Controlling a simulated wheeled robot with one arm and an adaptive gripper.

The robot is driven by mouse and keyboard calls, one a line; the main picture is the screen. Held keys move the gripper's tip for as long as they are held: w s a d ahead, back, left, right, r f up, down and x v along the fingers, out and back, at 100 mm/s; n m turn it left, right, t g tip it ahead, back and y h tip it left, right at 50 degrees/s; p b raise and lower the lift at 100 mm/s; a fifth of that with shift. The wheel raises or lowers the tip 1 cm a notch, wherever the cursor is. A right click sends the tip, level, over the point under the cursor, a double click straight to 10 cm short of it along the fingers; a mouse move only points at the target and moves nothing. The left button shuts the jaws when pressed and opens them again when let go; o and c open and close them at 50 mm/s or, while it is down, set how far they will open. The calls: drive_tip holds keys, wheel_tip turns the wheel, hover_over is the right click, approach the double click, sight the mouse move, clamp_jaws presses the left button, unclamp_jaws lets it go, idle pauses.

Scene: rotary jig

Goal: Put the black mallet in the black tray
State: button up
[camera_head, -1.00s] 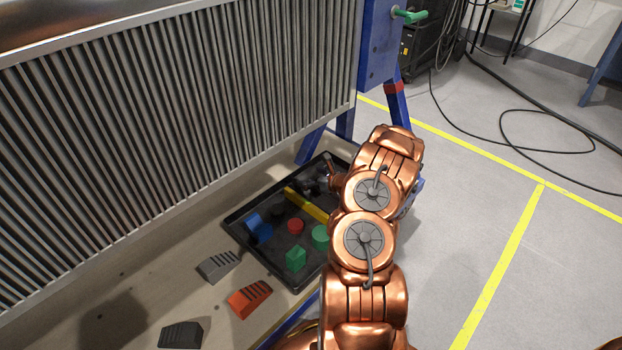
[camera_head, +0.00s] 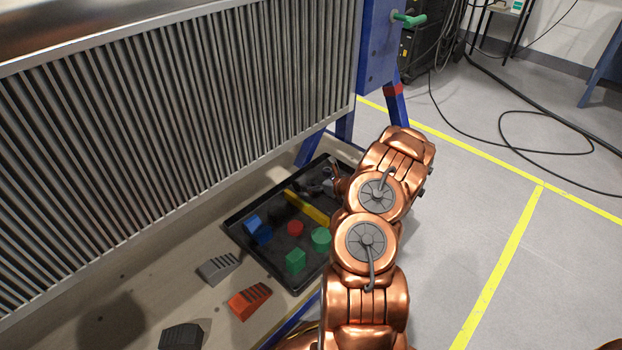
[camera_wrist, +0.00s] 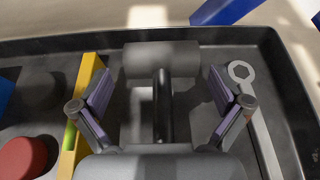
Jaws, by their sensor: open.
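The black mallet (camera_wrist: 162,60) lies in the wrist view with its dark cylindrical head across the top and its handle running toward my gripper. It is inside the black tray (camera_head: 238,229), over the tray floor; whether it rests fully on the floor is hard to tell. My gripper (camera_wrist: 158,88) is open, with one finger on each side of the handle and visible gaps to both. In the head view my copper arm reaches over the tray's right side and hides part of it.
The tray also holds a yellow level (camera_wrist: 86,100), a wrench (camera_wrist: 243,75), a red cylinder (camera_head: 295,228), a blue piece (camera_head: 257,229) and green pieces (camera_head: 295,260). Grey (camera_head: 217,268) and orange (camera_head: 250,299) wedges lie outside it. A ribbed panel (camera_head: 180,130) stands behind.

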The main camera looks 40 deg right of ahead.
drive_tip(key=p+v, duration=0.2)
drive_tip(key=v, duration=0.7)
drive_tip(key=shift+s+d+r, duration=0.1)
drive_tip(key=shift+s+r, duration=0.05)
drive_tip(key=shift+s, duration=0.05)
